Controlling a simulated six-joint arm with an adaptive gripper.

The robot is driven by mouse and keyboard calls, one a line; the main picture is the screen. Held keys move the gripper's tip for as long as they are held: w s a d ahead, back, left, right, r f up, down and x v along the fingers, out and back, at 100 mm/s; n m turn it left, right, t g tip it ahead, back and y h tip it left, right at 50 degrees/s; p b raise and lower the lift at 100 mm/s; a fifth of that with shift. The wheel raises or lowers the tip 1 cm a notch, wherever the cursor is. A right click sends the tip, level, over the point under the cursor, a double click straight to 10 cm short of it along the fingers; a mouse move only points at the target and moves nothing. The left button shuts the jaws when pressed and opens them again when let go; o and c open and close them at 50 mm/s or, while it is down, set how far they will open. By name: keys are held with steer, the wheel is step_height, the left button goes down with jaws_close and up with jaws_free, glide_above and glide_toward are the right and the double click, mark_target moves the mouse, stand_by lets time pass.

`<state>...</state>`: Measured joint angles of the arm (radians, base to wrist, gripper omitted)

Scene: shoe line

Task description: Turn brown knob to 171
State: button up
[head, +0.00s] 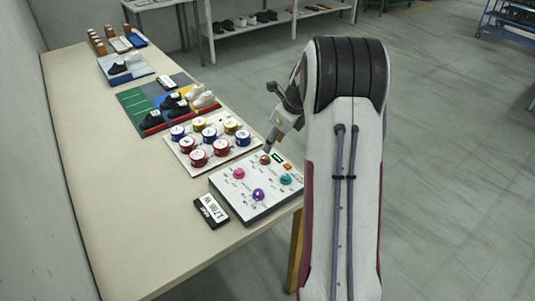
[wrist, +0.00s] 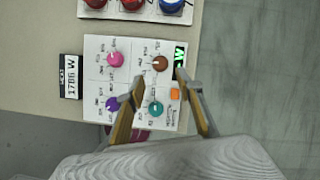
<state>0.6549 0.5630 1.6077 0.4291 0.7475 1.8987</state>
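The brown knob (head: 265,159) sits at the far corner of a white control panel (head: 235,201), near a green-lit display (head: 278,156). In the wrist view the brown knob (wrist: 160,63) is at the panel's upper right, left of the display (wrist: 180,58). Pink (wrist: 116,59), purple (wrist: 112,104) and teal (wrist: 156,109) knobs share the panel. My gripper (wrist: 155,82) is open, its two fingers spread wide over the panel, with nothing between the tips held. In the head view my gripper (head: 268,148) is close above the brown knob. The knob's dial reading is too small to read.
An orange button (wrist: 174,94) is beside the teal knob. A black-and-white label block (head: 211,211) stands left of the panel. A board of several coloured round containers (head: 186,164) lies behind it. Shoes on a coloured mat (head: 134,103) are farther back. The table's left side is clear.

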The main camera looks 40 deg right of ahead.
mark_target(266, 157)
steer(key=shift+m, duration=0.7)
steer(key=shift+x, duration=3.9)
jaws_close()
